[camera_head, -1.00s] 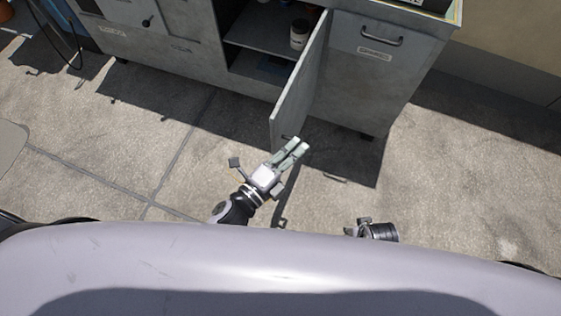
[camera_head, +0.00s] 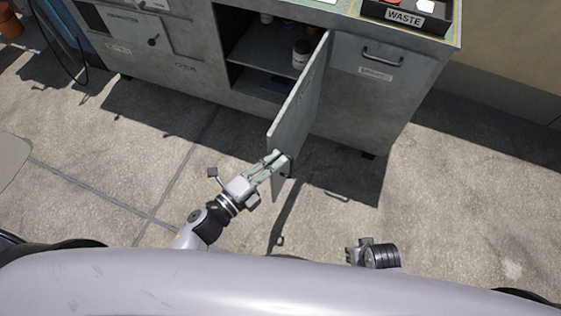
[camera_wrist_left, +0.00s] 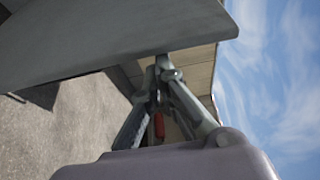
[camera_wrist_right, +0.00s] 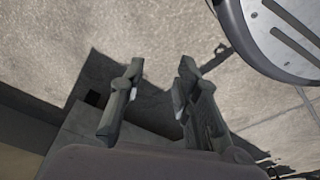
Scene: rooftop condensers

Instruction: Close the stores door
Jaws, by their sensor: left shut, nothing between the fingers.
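The stores door (camera_head: 300,105) is a grey panel standing open from the grey cabinet, its free edge toward me. My left gripper (camera_head: 277,160) is shut and empty. Its fingertips overlap the door's free edge in the head view; whether they touch it I cannot tell. In the left wrist view the fingers (camera_wrist_left: 160,75) are together, with a grey panel (camera_wrist_left: 110,40), apparently the door, across the top, close to the tips. My right gripper (camera_head: 350,254) is low in the head view, well away from the door. Its fingers (camera_wrist_right: 155,90) are apart in the right wrist view.
The cabinet's open compartment (camera_head: 262,50) holds a shelf with a jar (camera_head: 301,54) near the door. A drawer front (camera_head: 375,65) is right of the door. A WASTE tray (camera_head: 405,16) stands on top. The paved floor (camera_head: 450,200) to the right is clear.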

